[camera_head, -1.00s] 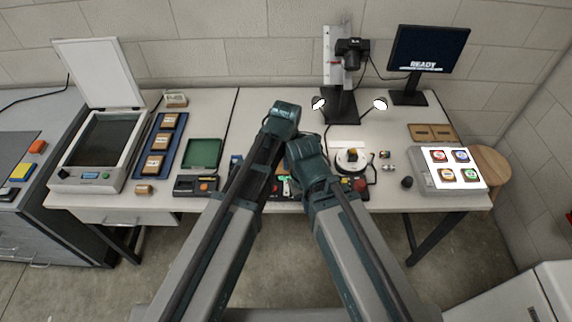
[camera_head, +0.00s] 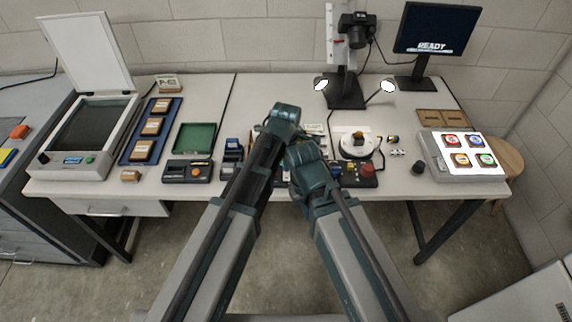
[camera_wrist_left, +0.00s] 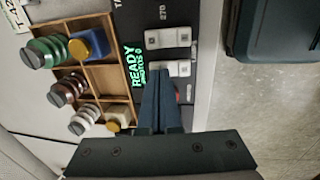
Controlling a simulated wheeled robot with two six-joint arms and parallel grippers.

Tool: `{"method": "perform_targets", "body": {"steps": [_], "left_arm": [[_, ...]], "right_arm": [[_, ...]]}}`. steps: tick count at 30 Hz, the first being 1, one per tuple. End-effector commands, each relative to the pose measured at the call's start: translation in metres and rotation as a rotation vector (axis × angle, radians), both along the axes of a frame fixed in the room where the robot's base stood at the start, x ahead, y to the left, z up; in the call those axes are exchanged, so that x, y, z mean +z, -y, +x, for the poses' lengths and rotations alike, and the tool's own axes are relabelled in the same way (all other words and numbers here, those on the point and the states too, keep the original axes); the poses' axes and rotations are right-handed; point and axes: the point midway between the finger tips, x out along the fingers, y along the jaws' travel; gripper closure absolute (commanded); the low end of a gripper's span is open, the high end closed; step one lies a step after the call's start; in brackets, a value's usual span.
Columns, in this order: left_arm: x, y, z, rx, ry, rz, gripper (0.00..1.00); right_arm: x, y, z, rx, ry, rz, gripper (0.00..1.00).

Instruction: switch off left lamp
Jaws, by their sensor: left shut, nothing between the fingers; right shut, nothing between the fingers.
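Two small lamps flank the camera stand in the head view: the left lamp (camera_head: 321,84) and the right lamp (camera_head: 388,86). Both heads look bright white. My left gripper (camera_wrist_left: 160,95) is shut and empty in the left wrist view, over a dark control panel (camera_wrist_left: 165,28) with white keys and green READY text. Something red shows beside its fingertips. In the head view the left arm's end (camera_head: 283,115) hides its fingers. My right gripper (camera_head: 308,172) is lower, beside the left arm, its fingers mostly hidden. Neither gripper is at a lamp.
The camera stand (camera_head: 346,98) and a monitor (camera_head: 436,30) stand at the back. A round white device (camera_head: 355,147), a lit panel (camera_head: 464,150), a green tray (camera_head: 194,138) and a scanner (camera_head: 88,140) crowd the table. A wooden tray (camera_wrist_left: 95,75) of spools lies beside the panel.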

Motion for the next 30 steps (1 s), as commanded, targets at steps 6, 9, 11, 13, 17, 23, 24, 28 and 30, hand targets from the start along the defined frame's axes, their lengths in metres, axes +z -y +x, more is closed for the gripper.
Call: {"method": "perform_targets", "body": {"steps": [6,9,11,13,17,23,24,28,30], "left_arm": [[0.0,0.0,0.0,0.0,0.0,0.0,1.0],[-0.001,0.0,0.0,0.0,0.0,0.0,1.0],[-0.004,0.0,0.002,0.0,0.0,0.0,1.0],[-0.007,0.0,0.004,0.0,0.0,0.0,1.0],[-0.005,0.0,0.003,0.0,0.0,0.0,1.0],[-0.004,0.0,0.001,0.0,-0.001,0.0,1.0],[-0.004,0.0,-0.001,0.0,-0.001,0.0,1.0],[-0.003,0.0,-0.006,0.0,0.0,0.0,1.0],[-0.003,0.0,-0.01,0.0,0.0,0.0,1.0]], "right_arm": [[0.0,0.0,0.0,0.0,0.0,0.0,1.0],[-0.001,0.0,0.0,0.0,0.0,0.0,1.0],[-0.004,0.0,0.0,0.0,0.0,0.0,1.0],[-0.007,0.0,0.0,0.0,0.0,0.0,1.0],[-0.005,0.0,0.0,0.0,0.0,0.0,1.0],[-0.005,0.0,0.0,0.0,0.0,0.0,1.0],[-0.004,0.0,0.0,0.0,0.0,0.0,1.0],[-0.003,0.0,0.0,0.0,0.0,0.0,1.0],[-0.003,0.0,0.0,0.0,0.0,0.0,1.0]]}}
